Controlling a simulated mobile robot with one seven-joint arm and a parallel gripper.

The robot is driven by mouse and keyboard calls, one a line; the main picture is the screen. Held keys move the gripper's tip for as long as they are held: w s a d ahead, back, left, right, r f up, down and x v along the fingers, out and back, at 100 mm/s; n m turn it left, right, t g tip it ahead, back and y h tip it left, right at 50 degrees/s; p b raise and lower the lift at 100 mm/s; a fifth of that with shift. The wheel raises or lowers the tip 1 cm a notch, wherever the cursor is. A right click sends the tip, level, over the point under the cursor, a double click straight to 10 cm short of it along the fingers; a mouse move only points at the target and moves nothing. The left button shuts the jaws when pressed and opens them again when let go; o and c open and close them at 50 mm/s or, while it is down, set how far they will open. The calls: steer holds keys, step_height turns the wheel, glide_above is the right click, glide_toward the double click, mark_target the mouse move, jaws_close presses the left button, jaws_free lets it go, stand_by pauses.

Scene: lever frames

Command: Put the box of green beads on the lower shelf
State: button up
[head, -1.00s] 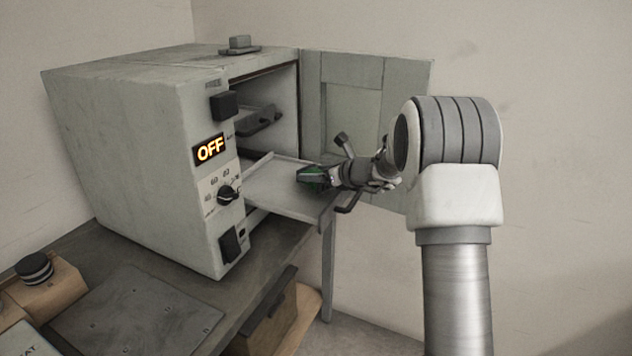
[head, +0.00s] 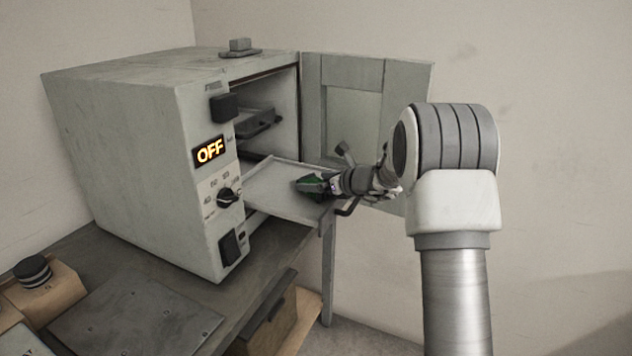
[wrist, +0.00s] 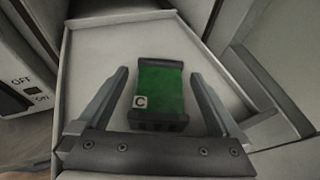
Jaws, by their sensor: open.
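The box of green beads (wrist: 160,92) has dark ends and a small tag marked C. It sits on the pulled-out lower shelf (wrist: 95,60) of the oven, as the wrist view shows. My gripper (wrist: 160,95) is open, with one finger on each side of the box and a gap to both. In the head view the lower shelf (head: 268,190) sticks out of the open oven, and my gripper (head: 310,187) is low over it.
The grey oven (head: 140,150) stands on a bench, its display reading OFF. Its door (head: 415,85) is swung open behind my arm. An upper shelf inside holds a dark tray-like item (head: 258,122). A dark plate (head: 135,310) and a wooden block (head: 45,295) lie in front.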

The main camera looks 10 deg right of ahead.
steer(key=p+v, duration=0.1)
steer(key=v, duration=0.9)
steer(key=s+a+r+n+g, duration=0.3)
steer(key=s+a+n, duration=0.4)
steer(key=s, duration=0.4)
steer(key=s+a+r+n+g, duration=0.3)
steer(key=s+a+n, duration=0.1)
steer(key=s+n, duration=0.6)
steer(key=s+d+f+n+h, duration=0.1)
steer(key=s+d+n+h, duration=0.25)
steer(key=s+n, duration=0.4)
steer(key=s+d+n+h, duration=0.2)
steer(key=s+n+h, duration=0.25)
steer(key=s, duration=0.55)
step_height(320, 180, up, 12)
steer(key=p, duration=1.1)
steer(key=shift+f+n+y+p, duration=0.15)
steer(key=shift+n+y+p, duration=0.15)
steer(key=shift+y+p, duration=0.1)
